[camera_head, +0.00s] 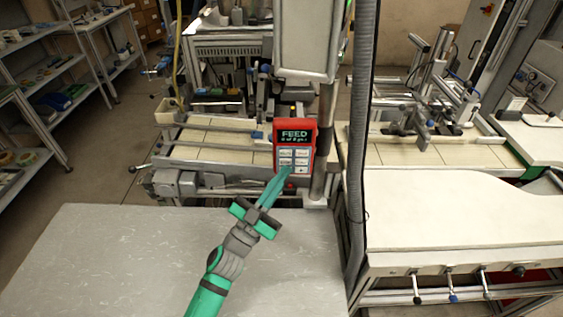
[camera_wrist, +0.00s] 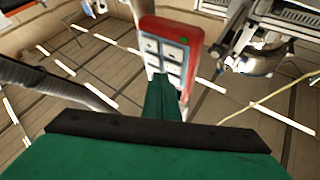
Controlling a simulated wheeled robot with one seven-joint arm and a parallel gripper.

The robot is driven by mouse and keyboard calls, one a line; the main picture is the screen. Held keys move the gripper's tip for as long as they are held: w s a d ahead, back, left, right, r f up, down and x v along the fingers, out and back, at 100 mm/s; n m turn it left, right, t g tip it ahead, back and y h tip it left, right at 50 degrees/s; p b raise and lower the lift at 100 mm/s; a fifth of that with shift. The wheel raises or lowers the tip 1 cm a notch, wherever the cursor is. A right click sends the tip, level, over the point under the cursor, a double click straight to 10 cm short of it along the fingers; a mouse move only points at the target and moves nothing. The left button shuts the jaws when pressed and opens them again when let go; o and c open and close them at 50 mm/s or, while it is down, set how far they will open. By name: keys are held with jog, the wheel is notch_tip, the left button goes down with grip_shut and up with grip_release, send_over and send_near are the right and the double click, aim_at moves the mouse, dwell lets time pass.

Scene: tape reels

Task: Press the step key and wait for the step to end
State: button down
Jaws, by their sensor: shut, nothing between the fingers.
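A red control box (camera_head: 294,147) with a dark screen and several pale keys is mounted on a post beyond the table. Its screen (camera_head: 295,135) reads "FEED" with a smaller line below, like "0 of 2". My green gripper (camera_head: 286,172) is shut and empty, its fingertips at the lower part of the keypad. In the wrist view the box (camera_wrist: 185,30) is tilted, and the fingers (camera_wrist: 162,82) overlap its lower keys. The fingers hide some keys. I cannot tell whether the tips touch a key or which key is the step key.
A bare grey table (camera_head: 120,260) lies under my arm. A grey hose (camera_head: 361,120) and a post stand right of the box. A machine with a white bed (camera_head: 450,205) is at right. Shelves (camera_head: 40,90) hold reels at left.

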jog(key=shift+d, duration=0.15)
jog(key=shift+a, duration=0.2)
jog(key=shift+w+d, duration=0.1)
jog(key=shift+w, duration=0.55)
jog(key=shift+s+d, duration=0.1)
dwell(0.4)
